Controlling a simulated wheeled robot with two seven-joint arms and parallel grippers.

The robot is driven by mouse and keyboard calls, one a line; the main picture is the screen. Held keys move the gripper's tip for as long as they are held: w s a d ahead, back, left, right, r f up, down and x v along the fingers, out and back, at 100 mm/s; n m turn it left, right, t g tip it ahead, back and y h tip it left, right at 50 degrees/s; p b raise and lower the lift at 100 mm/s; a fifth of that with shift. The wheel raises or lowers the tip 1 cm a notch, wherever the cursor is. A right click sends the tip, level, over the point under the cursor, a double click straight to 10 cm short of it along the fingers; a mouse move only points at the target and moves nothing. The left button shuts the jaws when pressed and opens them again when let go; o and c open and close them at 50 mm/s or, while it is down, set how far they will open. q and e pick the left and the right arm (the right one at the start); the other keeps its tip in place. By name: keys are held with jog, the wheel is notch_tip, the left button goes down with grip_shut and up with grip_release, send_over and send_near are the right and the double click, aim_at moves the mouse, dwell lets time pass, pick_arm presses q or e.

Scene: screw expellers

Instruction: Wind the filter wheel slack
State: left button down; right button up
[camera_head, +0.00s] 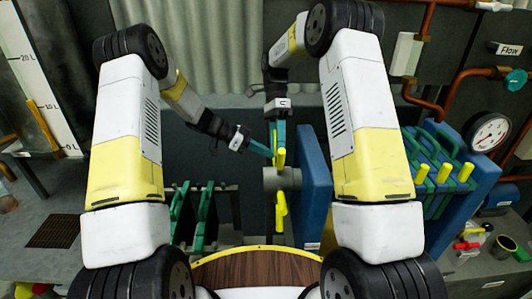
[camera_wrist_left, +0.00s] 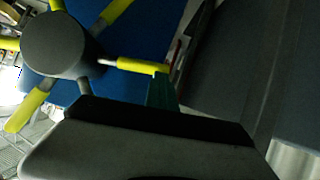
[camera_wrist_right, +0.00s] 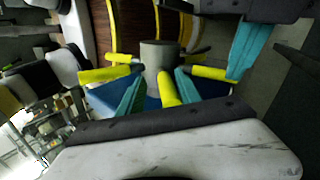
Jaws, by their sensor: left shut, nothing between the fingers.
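The filter wheel has a grey hub (camera_head: 288,179) and yellow-gripped spokes, and stands at the left side of a blue filter plate (camera_head: 315,190). Its hub also shows in the left wrist view (camera_wrist_left: 60,45) and the right wrist view (camera_wrist_right: 160,57). My left gripper (camera_head: 270,153) is shut and empty, its teal tip at a yellow handle (camera_wrist_left: 140,66); whether it touches I cannot tell. My right gripper (camera_wrist_right: 158,80) comes from above with teal fingers apart, one yellow handle (camera_wrist_right: 167,88) showing between them. In the head view its fingers partly hide the wheel's top.
Green-handled dark plates (camera_head: 205,215) stand left of the wheel. A blue block with yellow and green handles (camera_head: 440,175) stands at the right, near a gauge (camera_head: 488,132) and copper pipes. A wooden round top (camera_head: 258,268) is in front. My two arms flank the wheel closely.

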pick_arm(q)
jog(key=shift+s+d+r, duration=0.15)
jog(key=shift+s+d, duration=0.05)
jog(key=shift+d, duration=0.1)
